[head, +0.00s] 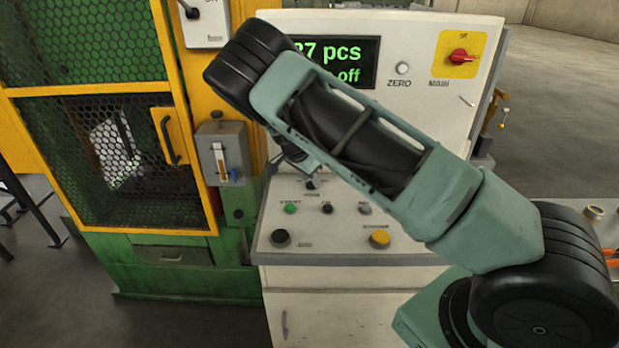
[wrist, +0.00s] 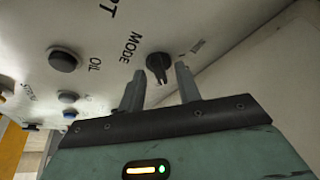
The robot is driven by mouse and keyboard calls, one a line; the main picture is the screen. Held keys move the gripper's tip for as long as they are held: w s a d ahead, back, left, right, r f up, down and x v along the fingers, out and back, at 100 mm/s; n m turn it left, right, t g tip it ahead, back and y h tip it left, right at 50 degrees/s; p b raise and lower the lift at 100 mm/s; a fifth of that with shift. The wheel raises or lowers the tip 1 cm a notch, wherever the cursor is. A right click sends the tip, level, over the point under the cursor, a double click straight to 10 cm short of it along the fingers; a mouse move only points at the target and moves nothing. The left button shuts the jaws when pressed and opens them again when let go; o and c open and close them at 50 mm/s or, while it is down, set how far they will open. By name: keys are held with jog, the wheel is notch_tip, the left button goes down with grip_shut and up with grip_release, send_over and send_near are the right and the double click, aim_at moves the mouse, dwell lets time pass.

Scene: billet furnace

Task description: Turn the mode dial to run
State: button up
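The mode dial (wrist: 158,65) is a black knob with a raised grip bar, set in a pale panel beside the printed word MODE in the wrist view. My gripper (wrist: 159,72) is open, its two grey fingers apart with their tips on either side of the dial in the picture. I cannot tell whether either finger touches it. Further lettering beside the dial is too small to read. In the head view my arm covers much of the console and hides most of the gripper. A small dark knob (head: 311,184) shows just below the arm there.
A black button (wrist: 64,59) marked OIL and a blue button (wrist: 68,97) sit near the dial. The console also carries a green button (head: 290,208), a yellow button (head: 380,238) and a red main switch (head: 459,56). A yellow-framed mesh guard (head: 130,150) stands left.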

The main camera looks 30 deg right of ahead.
jog(key=b+v, duration=0.4)
jog(key=v, duration=1.3)
jog(key=shift+r, duration=0.25)
jog(key=s+a+f+n+g+y, duration=0.1)
jog(key=s+a+n+y, duration=0.2)
jog(key=s+a+n, duration=0.35)
jog(key=s+a+f+n+y, duration=0.2)
jog(key=s+a+n, duration=0.1)
jog(key=s+a, duration=0.65)
jog(key=s+a+r+n, duration=0.1)
jog(key=s+a+n, duration=0.1)
jog(key=s+n, duration=0.5)
jog(key=s+a+r+n, duration=0.1)
jog(key=s+a+n, duration=0.2)
jog(key=s+n, duration=0.4)
jog(key=s, duration=0.8)
jog(key=shift+s+r, duration=0.3)
jog(key=shift+r, duration=0.05)
